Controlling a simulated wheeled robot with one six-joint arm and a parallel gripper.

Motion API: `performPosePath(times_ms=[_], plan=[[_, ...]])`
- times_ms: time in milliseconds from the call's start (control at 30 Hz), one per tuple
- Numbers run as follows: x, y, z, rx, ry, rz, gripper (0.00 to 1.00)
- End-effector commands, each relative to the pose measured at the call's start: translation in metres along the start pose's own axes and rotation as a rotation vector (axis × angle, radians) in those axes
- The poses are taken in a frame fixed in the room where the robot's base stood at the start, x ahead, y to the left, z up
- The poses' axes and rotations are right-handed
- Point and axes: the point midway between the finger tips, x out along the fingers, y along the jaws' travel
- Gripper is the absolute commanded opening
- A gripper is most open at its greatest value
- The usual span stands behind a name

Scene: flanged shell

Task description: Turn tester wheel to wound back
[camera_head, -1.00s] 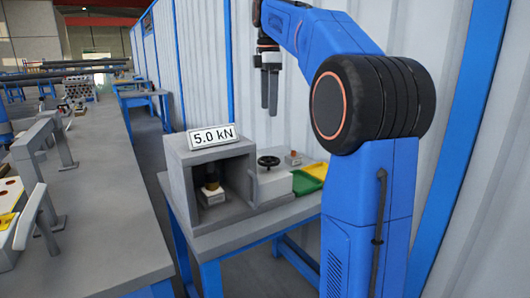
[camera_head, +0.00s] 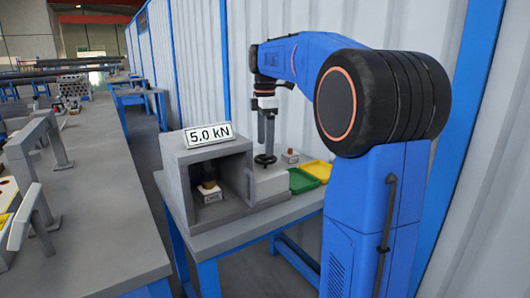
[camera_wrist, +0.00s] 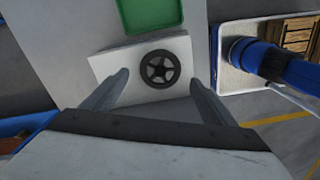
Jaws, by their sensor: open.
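The tester wheel (camera_head: 265,159) is a small dark handwheel on top of a white block (camera_head: 271,182), beside the grey tester box. In the wrist view the spoked wheel (camera_wrist: 160,68) lies on the white block (camera_wrist: 109,68), ahead of and between my fingers. My gripper (camera_head: 266,150) points down just over the wheel in the head view. My gripper (camera_wrist: 157,80) is open in the wrist view, one finger to each side, with nothing between the pads that I can see held. Whether a finger touches the wheel cannot be told.
The grey box (camera_head: 178,190) carries a "5.0 kN" sign (camera_head: 209,136) and holds a small block with a dark part (camera_head: 209,190). Green tray (camera_head: 302,181) and yellow tray (camera_head: 318,170) lie to the right. A small block (camera_head: 290,156) stands behind. The blue-framed table's front strip is clear.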

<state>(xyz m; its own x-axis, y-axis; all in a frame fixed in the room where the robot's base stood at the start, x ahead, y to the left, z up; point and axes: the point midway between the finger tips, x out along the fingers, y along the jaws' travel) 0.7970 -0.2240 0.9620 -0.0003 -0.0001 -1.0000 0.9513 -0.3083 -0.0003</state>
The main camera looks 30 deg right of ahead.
Motion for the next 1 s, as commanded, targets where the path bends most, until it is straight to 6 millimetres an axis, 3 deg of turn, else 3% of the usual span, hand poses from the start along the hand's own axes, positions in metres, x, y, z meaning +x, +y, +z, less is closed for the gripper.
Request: performPosePath(times_ms=[300,667,833,1000], plan=[[0.035,0.000,0.000,0.000,0.000,0.000,0.79],[0.039,0.000,0.000,0.000,0.000,0.000,0.79],[0.038,0.000,0.000,0.000,0.000,0.000,0.41],[0.038,0.000,0.000,0.002,0.000,0.000,0.38]])
